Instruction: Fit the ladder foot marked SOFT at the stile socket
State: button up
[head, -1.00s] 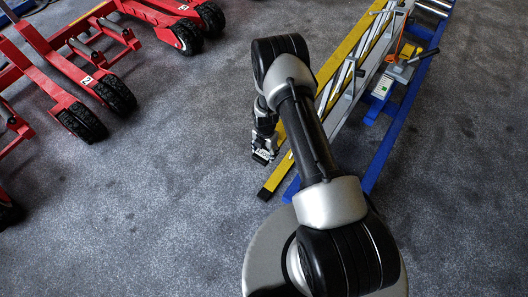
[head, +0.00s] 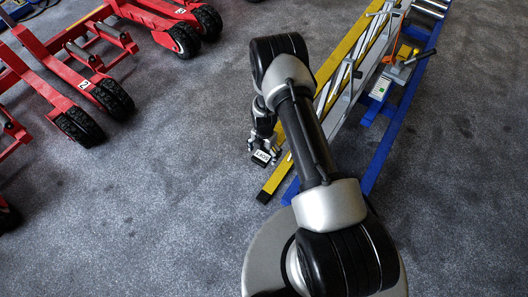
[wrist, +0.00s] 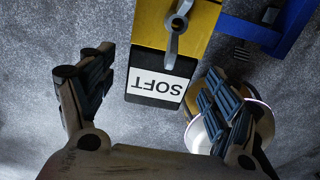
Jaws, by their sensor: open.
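The black ladder foot (wrist: 163,81) carries a white label reading SOFT, upside down in the wrist view. It sits against the end of a yellow stile (wrist: 150,22) with no gap showing. A grey wing nut (wrist: 176,27) is on the stile just above the foot. The socket itself is hidden by the foot and stile. My gripper (wrist: 158,98) is open, with one finger on each side of the foot and clear space between. In the head view the foot (head: 261,156) shows at the fingertips of my gripper (head: 263,149).
A blue frame (head: 386,150) runs along the right of the yellow ladder. Red trolley jacks (head: 55,72) with black wheels stand at the left. An orange-handled tool (head: 404,53) is at the upper right. The grey floor between jacks and ladder is clear.

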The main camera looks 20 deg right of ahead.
aim_at(264, 153)
notch_tip(264, 153, up, 11)
dwell(0.3)
jog(key=shift+r, duration=0.1)
dwell(0.4)
